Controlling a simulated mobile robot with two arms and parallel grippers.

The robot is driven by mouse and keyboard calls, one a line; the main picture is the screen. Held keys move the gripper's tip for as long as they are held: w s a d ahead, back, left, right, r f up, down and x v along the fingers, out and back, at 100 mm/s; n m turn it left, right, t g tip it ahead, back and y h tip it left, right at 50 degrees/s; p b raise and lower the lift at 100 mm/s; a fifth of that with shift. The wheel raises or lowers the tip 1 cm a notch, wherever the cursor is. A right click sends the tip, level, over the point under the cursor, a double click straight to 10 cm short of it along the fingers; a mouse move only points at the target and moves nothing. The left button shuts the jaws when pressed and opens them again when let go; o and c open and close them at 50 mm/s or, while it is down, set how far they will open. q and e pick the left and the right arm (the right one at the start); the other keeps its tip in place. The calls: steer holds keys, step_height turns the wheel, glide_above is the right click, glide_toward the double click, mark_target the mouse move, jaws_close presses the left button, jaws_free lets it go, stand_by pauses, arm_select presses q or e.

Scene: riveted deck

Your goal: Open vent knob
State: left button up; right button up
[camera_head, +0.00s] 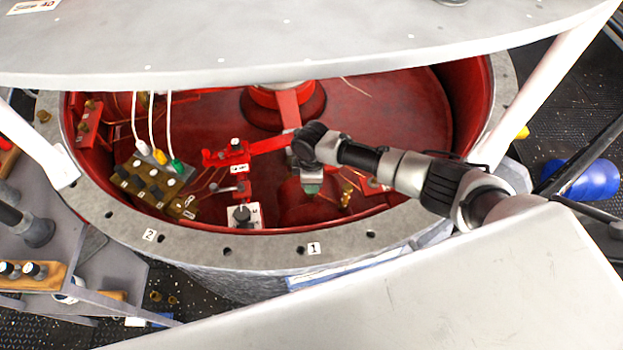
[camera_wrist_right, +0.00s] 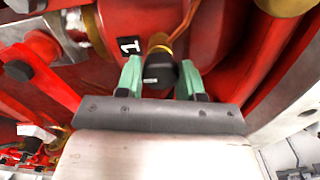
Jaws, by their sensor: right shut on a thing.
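The vent knob (camera_wrist_right: 160,72) is a black knob with a pale mark on its face and a brass collar behind it. It sits beside a black label "1" on a red body in the right wrist view. My right gripper (camera_wrist_right: 161,80) has its green fingertips on either side of the knob and is shut on it. In the head view my right gripper (camera_head: 311,187) reaches down into the red basin, and the knob is hidden there. My left gripper is not in view.
A grey flanged rim (camera_head: 270,242) surrounds the red basin (camera_head: 380,110). A grey plate (camera_head: 300,45) hangs over its far side. A brown connector block (camera_head: 150,183) with cables and a red valve handle (camera_head: 235,155) stand left of my right gripper. A blue cylinder (camera_head: 590,180) lies at right.

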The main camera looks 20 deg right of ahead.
stand_by(0.4)
steer(key=o, duration=0.9)
steer(key=shift+r, duration=0.1)
step_height(320, 180, up, 11)
steer(key=shift+f+b, duration=0.2)
steer(key=shift+b, duration=0.3)
